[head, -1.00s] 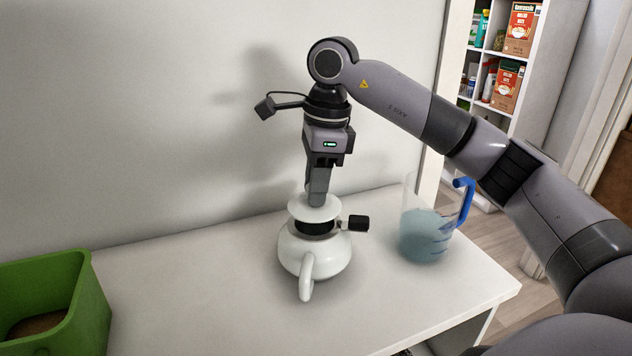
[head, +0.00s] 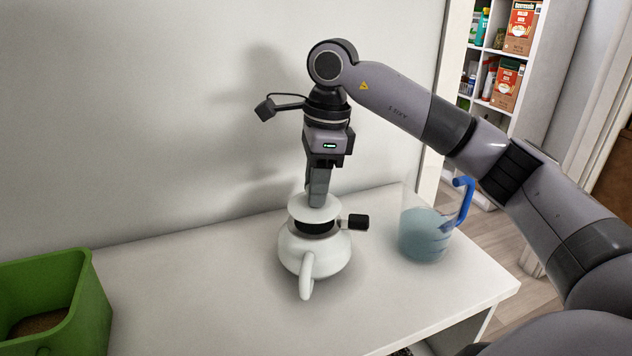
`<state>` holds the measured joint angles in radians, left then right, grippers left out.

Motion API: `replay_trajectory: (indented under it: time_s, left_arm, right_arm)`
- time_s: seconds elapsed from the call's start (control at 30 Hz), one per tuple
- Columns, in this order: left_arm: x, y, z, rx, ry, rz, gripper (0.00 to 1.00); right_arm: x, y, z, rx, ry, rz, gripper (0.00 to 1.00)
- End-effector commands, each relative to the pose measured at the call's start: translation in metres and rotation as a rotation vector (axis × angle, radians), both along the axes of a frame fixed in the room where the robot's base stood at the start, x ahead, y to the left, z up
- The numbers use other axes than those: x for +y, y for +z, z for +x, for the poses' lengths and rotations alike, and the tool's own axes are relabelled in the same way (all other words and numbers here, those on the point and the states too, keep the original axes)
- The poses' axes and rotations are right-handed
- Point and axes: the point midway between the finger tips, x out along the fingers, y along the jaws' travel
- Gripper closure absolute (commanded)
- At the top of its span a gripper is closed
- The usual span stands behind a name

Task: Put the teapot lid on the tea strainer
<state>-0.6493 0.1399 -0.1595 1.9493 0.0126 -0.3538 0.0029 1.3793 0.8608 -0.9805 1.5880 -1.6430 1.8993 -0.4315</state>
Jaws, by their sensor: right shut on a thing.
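A white teapot (head: 312,254) stands on the white table, its handle toward me. The dark tea strainer (head: 318,226) sits in its mouth, with a black grip (head: 358,222) sticking out to the right. The white teapot lid (head: 314,210) is just above the strainer, close to level. I cannot tell whether its far rim touches the strainer. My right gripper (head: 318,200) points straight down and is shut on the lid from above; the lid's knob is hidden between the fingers. My left gripper is not in view.
A clear measuring jug (head: 424,238) with bluish liquid and a blue handle stands right of the teapot. A green box (head: 92,300) stands at the left. The wall is close behind. The table between the box and the teapot is clear.

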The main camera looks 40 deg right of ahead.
Motion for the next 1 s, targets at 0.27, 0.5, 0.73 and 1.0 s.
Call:
replay_trajectory:
  time_s: [0.27, 0.5, 0.73, 1.0]
  left_arm:
    - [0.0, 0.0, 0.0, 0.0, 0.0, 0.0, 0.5]
    - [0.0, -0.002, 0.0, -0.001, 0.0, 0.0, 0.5]
    - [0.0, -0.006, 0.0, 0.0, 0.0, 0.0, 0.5]
    - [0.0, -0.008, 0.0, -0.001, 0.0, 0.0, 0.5]
  right_arm:
    - [0.0, 0.0, 0.0, -0.001, 0.0, 0.0, 1.0]
    - [0.0, -0.004, 0.0, 0.0, 0.0, 0.0, 1.0]
    - [0.0, -0.01, 0.0, 0.0, 0.0, 0.0, 1.0]
    - [0.0, -0.013, 0.0, -0.001, 0.0, 0.0, 1.0]
